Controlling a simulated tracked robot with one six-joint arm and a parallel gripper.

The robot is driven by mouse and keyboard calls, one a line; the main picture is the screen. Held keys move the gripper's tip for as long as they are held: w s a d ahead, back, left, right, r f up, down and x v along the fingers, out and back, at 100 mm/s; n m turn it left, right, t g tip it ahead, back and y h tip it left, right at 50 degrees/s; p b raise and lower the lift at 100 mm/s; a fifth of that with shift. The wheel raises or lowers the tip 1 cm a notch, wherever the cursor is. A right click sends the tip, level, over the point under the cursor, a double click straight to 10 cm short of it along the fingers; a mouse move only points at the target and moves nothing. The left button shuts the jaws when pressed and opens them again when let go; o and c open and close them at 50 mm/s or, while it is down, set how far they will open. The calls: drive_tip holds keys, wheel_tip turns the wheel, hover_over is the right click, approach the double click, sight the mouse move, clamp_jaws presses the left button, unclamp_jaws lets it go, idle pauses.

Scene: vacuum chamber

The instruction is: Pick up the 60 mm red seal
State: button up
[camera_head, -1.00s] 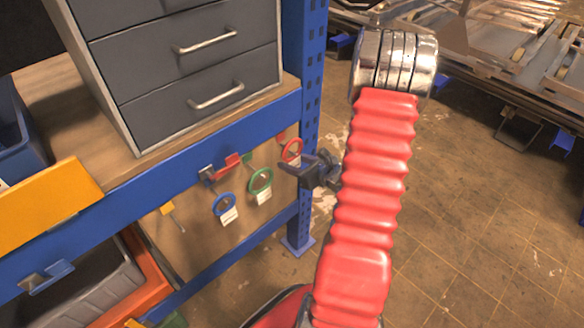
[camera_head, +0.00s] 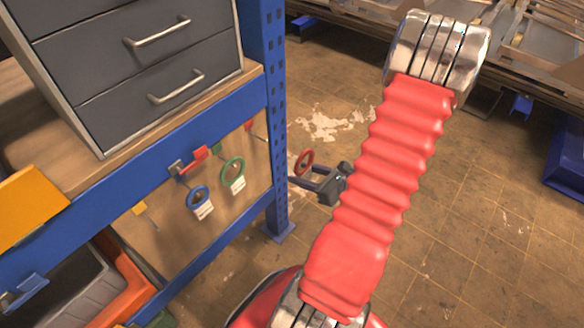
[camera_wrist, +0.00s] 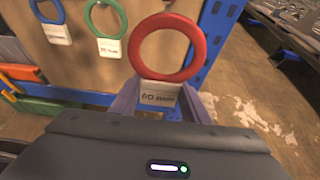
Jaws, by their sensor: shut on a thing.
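The red seal is a ring (camera_wrist: 167,48) with a white tag reading 60 (camera_wrist: 158,96) below it in the wrist view. My gripper (camera_wrist: 160,104) is shut on the seal, with the tag between its fingers and the ring standing out beyond them. In the head view the red seal (camera_head: 304,163) is at the fingertips of my gripper (camera_head: 312,180), in the air to the right of the rack post and apart from the board. Part of my gripper is hidden behind my red arm sleeve.
A blue seal (camera_head: 197,197) and a green seal (camera_head: 232,175) hang with tags on the rack's board. The blue rack post (camera_head: 266,110) stands close left of my gripper. Grey drawers (camera_head: 150,75) sit above. Open floor (camera_head: 460,220) lies to the right.

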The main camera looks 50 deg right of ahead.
drive_tip(key=shift+s, duration=0.9)
